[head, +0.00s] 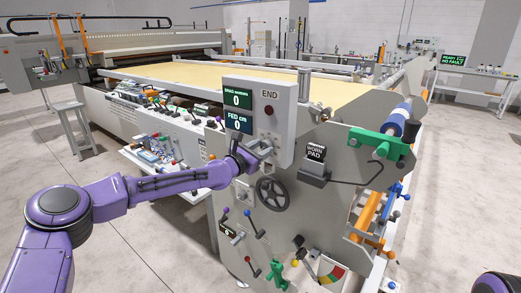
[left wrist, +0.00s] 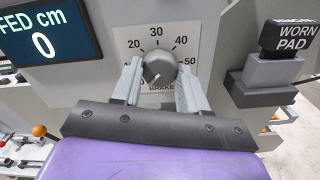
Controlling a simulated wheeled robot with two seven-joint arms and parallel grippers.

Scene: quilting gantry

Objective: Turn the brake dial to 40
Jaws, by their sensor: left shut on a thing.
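The brake dial (left wrist: 159,67) is a round grey knob on a pale scale plate (left wrist: 190,30) marked 20, 30, 40 and 50, with BRAKE below. My left gripper (left wrist: 158,80) has one finger on each side of the knob and is shut on it. A small pale mark shows low on the knob, but I cannot tell for certain which value it points at. In the head view my left gripper (head: 260,149) reaches the grey control box from the left and hides most of the dial. My right gripper is out of view.
A display (head: 238,113) reading FED cm 0 sits left of the dial. A black handwheel (head: 272,195) and several coloured levers are below. A WORN PAD block (head: 314,164) stands out to the right. A shelf of small parts (head: 165,150) lies left, above my forearm.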

